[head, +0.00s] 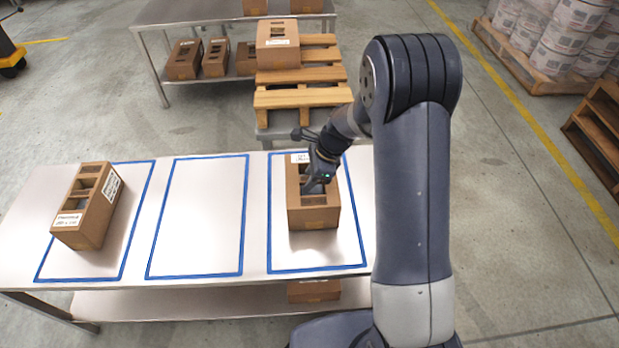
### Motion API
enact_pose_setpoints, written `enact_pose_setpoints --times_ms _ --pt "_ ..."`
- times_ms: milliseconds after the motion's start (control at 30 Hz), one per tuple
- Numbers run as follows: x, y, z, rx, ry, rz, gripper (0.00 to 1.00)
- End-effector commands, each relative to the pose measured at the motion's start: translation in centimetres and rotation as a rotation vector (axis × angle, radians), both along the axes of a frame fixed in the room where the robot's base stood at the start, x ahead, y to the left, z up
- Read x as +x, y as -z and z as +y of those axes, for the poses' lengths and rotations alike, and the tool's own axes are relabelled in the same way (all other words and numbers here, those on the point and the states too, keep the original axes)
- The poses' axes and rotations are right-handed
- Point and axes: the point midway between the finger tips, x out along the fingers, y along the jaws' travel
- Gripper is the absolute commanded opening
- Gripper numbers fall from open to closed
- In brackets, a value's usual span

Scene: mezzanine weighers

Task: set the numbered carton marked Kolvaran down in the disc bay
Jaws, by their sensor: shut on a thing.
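A brown carton (313,218) with openings in its top is inside the right blue-outlined bay (354,244) of the steel table. My gripper (318,186) reaches into the carton's top from the upper right and is shut on it. Part of a white label shows at the carton's far end; its print is too small to read. I cannot tell whether the carton touches the table. A second carton (88,213) with white labels stands tilted in the left bay (129,245). The middle bay (200,215) is empty. No disc mark can be made out in any bay.
A pallet stack (300,98) with a carton (278,45) on top stands behind the table. A rear bench (190,12) holds cartons above and below. Another carton (314,291) sits on the lower shelf. Wrapped pails (565,40) stand at the upper right.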

Motion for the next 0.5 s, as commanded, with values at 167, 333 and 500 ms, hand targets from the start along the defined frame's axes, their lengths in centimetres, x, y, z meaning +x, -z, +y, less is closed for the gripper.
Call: enact_pose_setpoints --times_ms 167,333,500 --pt "0.02 0.01 0.0 0.0 0.0 0.0 0.0" --pt "0.01 0.3 0.01 0.0 0.0 0.0 0.0" --pt "0.02 0.41 0.01 0.0 0.0 0.0 0.27"
